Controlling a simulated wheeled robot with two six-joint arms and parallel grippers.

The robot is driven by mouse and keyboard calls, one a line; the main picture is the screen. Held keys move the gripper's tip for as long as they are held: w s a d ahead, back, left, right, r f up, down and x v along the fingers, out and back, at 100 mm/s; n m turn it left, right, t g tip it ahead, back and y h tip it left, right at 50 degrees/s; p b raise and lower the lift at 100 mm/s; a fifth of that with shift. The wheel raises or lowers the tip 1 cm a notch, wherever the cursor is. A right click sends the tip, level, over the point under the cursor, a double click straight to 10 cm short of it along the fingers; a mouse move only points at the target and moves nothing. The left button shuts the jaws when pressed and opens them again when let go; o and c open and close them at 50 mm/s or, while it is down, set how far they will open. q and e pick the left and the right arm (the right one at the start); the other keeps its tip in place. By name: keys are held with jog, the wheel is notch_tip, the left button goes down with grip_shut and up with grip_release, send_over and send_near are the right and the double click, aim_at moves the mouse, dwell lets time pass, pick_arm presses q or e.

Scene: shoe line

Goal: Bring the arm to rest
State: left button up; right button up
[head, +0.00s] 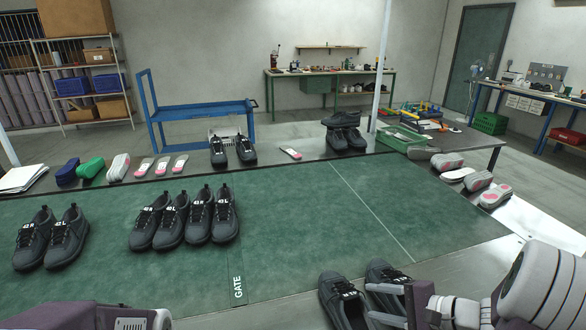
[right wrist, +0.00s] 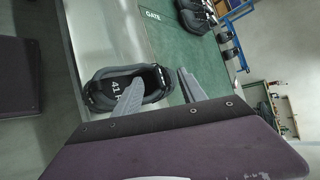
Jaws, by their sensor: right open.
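My right gripper (head: 385,303) is open at the bottom right of the head view, at a pair of dark shoes on the grey surface by the mat's front edge. Its fingers also show in the right wrist view (right wrist: 160,79). There, one finger overlaps the opening of a dark shoe (right wrist: 101,90) with a white 41 label, and the other is beyond its side wall. I cannot tell whether they touch it. In the head view the right shoe (head: 382,271) is partly behind the gripper; the left shoe (head: 335,287) is beside it. My left gripper's fingers do not show; only purple housing shows at bottom left.
The green mat (head: 290,250) carries several dark labelled shoes (head: 172,222) at left; its right half is clear. Insoles (head: 162,165), shoe forms (head: 118,167) and more shoes (head: 345,138) line the back. Pale soles (head: 480,181) stand at right. A blue cart (head: 200,108) is behind.

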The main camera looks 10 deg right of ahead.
jog(key=s+a+r+n+g+y+p, duration=0.1)
jog(key=a+r+n+g+p, duration=0.15)
jog(key=a, duration=0.35)
jog(key=s+a+r+n+g+y+p, duration=0.1)
jog(key=a+r+n+g, duration=0.15)
jog(key=a, duration=0.35)
jog(key=s+a+f+n+g+h+p, duration=0.25)
jog(key=s+a+n+g, duration=0.3)
jog(key=s, duration=0.35)
pick_arm(q)
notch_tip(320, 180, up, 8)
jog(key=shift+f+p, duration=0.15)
jog(key=shift+p, duration=0.25)
pick_arm(e)
jog(key=w+d+f+n+t+h, duration=0.2)
jog(key=d+n+t+h, duration=0.1)
jog(key=d+h, duration=0.4)
jog(key=d+n, duration=0.1)
jog(key=d, duration=0.1)
jog(key=shift+d+f, duration=0.2)
jog(key=shift+d, duration=0.1)
jog(key=shift+h, duration=0.25)
